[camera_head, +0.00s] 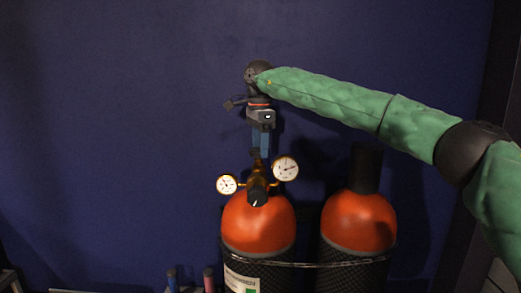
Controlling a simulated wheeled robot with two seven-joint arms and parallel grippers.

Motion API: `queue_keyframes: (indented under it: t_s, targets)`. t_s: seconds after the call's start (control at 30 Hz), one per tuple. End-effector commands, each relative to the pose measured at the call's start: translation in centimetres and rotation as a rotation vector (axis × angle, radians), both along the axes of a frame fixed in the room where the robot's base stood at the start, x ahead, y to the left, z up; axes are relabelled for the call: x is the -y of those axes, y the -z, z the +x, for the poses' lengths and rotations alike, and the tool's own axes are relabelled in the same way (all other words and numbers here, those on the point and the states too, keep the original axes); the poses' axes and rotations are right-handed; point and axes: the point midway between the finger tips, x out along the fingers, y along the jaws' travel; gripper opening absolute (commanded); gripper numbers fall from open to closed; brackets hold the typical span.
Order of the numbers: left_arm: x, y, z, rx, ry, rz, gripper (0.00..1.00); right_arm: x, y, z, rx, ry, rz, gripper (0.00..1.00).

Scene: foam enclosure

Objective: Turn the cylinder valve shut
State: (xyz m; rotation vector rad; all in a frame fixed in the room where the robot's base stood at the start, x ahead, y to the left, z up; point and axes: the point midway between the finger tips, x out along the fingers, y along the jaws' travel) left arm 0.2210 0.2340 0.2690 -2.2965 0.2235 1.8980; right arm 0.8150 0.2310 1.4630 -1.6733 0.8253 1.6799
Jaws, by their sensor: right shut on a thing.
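The left orange gas cylinder (257,224) stands upright with a brass valve (258,173) on its neck. A round white gauge (285,168) sits to the valve's upper right and a smaller gauge (227,184) to its left. A black knob (257,195) faces me below them. My right gripper (259,152) points straight down from above, its blue fingers shut on the top of the valve. The fingers hide most of what they hold, and the valve's turn position cannot be told. My left gripper is not in view.
A second orange cylinder (358,222) with a dark cap (366,168) stands to the right, and a rail (305,264) runs across both. A dark blue wall is behind. Small blue (172,280) and pink (209,280) items stand at the lower left. Space left of the gauges is clear.

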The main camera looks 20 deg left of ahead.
Motion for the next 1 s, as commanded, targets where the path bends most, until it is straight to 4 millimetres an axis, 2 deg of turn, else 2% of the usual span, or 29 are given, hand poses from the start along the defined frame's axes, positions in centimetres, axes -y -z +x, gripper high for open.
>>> queue_keyframes:
  t_s: [0.17, 0.4, 1.0]
  targets:
    - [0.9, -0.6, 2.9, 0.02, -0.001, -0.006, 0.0, -0.1, -0.1, -0.1, 0.006, 0.145, 0.005, 0.26]
    - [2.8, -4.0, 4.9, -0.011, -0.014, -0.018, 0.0, -0.1, -0.2, -0.1, 0.006, 0.375, 0.006, 0.26]
    - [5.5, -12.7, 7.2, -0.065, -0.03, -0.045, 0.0, 0.0, -0.2, -0.2, 0.003, 0.946, 0.005, 0.26]
